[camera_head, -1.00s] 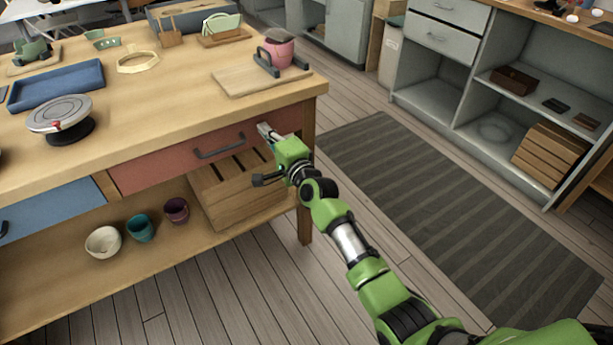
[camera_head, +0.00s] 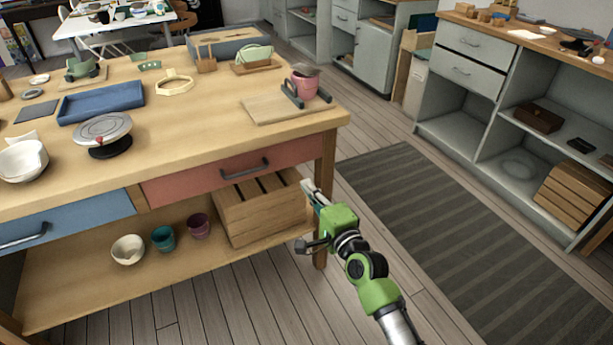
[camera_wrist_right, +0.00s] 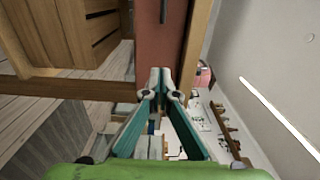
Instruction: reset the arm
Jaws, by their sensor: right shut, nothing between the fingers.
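My right gripper (camera_head: 312,192) is in front of the workbench's right front leg, just right of the red drawer (camera_head: 232,171). It is shut and empty. In the right wrist view its two teal fingers (camera_wrist_right: 160,80) meet at the tips, with the red drawer front (camera_wrist_right: 158,35) beyond them. The red drawer looks closed, with its dark handle (camera_head: 245,169) free. My right arm comes in from the lower right. My left gripper does not show in either view.
The workbench top (camera_head: 190,135) holds a blue tray (camera_head: 101,102), a banding wheel (camera_head: 103,134) and a pink mug (camera_head: 304,84). A wooden crate (camera_head: 262,212) and several cups stand on the lower shelf. A striped rug (camera_head: 450,235) covers the open floor at right, before grey cabinets (camera_head: 455,128).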

